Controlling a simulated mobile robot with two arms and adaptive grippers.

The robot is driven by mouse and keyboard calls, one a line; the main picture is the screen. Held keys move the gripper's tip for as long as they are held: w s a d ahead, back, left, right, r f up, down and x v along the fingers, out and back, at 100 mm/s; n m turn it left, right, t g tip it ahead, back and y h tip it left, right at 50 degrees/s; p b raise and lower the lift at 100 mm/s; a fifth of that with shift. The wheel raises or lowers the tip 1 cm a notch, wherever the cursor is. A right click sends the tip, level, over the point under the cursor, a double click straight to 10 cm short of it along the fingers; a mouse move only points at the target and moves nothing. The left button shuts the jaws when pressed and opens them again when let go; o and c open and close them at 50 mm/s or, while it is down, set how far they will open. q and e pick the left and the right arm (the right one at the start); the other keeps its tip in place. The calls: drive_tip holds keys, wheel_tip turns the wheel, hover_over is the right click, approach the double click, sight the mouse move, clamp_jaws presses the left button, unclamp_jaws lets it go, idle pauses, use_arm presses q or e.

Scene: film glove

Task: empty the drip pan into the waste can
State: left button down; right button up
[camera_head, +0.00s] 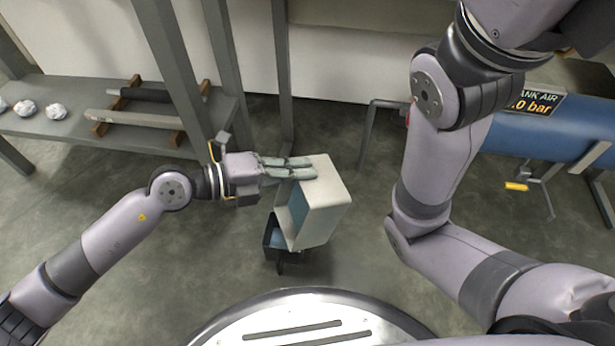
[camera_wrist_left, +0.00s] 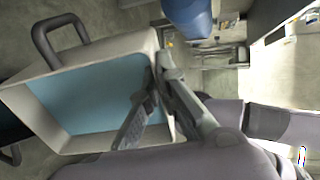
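The drip pan (camera_head: 327,205) is a pale grey-white box with a light blue inside. It is tipped on its side over the waste can, its open side facing left in the head view. My left gripper (camera_head: 300,168) is shut on its upper wall. The left wrist view shows the pan's blue inside (camera_wrist_left: 95,95) and the fingers (camera_wrist_left: 155,105) at its rim. The dark waste can (camera_head: 270,238) stands on the floor below, partly hidden by the pan, with some blue showing in it. My right gripper is out of view; only the right arm shows.
A grey shelf (camera_head: 60,125) at the left holds rolls (camera_head: 140,118) on wooden rests and crumpled silvery balls (camera_head: 56,111). A blue air tank (camera_head: 540,125) lies at the right. Grey posts stand behind the left gripper. The floor around the can is clear.

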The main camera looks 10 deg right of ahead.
use_arm(q)
drive_tip(key=shift+s+a+f+t+h+b, duration=0.2)
drive_tip(key=shift+a+h+b, duration=0.3)
drive_tip(key=shift+a, duration=0.3)
drive_tip(key=shift+s+a+f+t+h+b, duration=0.1)
drive_tip(key=shift+s+a+f+h+b, duration=0.1)
drive_tip(key=shift+a+h+b, duration=0.4)
drive_tip(key=shift+s+a+f+t+h+b, duration=0.2)
drive_tip(key=shift+a+h, duration=0.4)
drive_tip(key=shift+a, duration=0.4)
drive_tip(key=shift+w, duration=0.1)
